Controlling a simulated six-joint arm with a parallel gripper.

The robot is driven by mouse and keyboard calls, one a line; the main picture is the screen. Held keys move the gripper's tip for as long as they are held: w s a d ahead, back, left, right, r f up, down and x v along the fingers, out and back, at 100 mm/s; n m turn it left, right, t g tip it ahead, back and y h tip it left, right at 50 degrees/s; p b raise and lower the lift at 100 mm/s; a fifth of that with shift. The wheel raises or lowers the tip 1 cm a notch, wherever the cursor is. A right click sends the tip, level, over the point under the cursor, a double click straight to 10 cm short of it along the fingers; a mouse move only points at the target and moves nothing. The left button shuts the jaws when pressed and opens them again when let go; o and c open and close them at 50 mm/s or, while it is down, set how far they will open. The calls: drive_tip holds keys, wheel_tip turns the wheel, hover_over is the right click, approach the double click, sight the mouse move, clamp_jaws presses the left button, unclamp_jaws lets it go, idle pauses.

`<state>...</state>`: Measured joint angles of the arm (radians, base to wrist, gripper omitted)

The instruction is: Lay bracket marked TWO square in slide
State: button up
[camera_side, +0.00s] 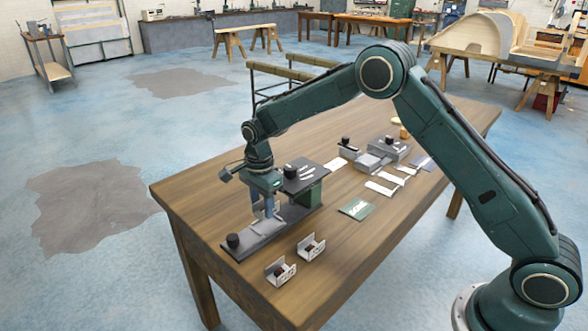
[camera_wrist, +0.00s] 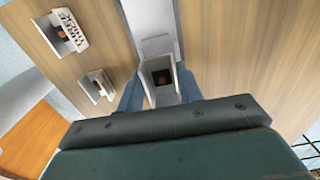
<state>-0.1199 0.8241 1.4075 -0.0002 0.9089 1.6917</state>
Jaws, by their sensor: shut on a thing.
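My gripper (camera_side: 265,211) is shut on a small pale U-shaped bracket (camera_wrist: 160,81), low over the slide. The bracket has a dark inside with an orange-brown spot. In the side view the fingers largely hide it, and I cannot tell if it touches the slide. The slide (camera_side: 252,243) is a long grey channel near the table's left edge; in the wrist view it runs up and away (camera_wrist: 150,17) from the bracket. Two similar brackets stand on the table, one nearer (camera_side: 281,271) and one farther (camera_side: 311,246). No marking is legible, so I cannot tell which is TWO.
A black knob (camera_side: 233,240) stands at the slide's near end. A dark-topped green block (camera_side: 306,178) stands behind my gripper. A green card (camera_side: 356,209), pale strips (camera_side: 382,186) and grey blocks (camera_side: 370,161) lie to the right. The table's front right is clear.

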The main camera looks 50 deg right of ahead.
sight(263, 216)
drive_tip(key=shift+f, duration=1.95)
drive_tip(key=shift+f, duration=0.15)
drive_tip(key=o, duration=1.1)
drive_tip(key=shift+c, duration=0.2)
wheel_tip(263, 216, up, 11)
drive_tip(key=shift+r, duration=0.65)
drive_tip(key=shift+r, duration=0.1)
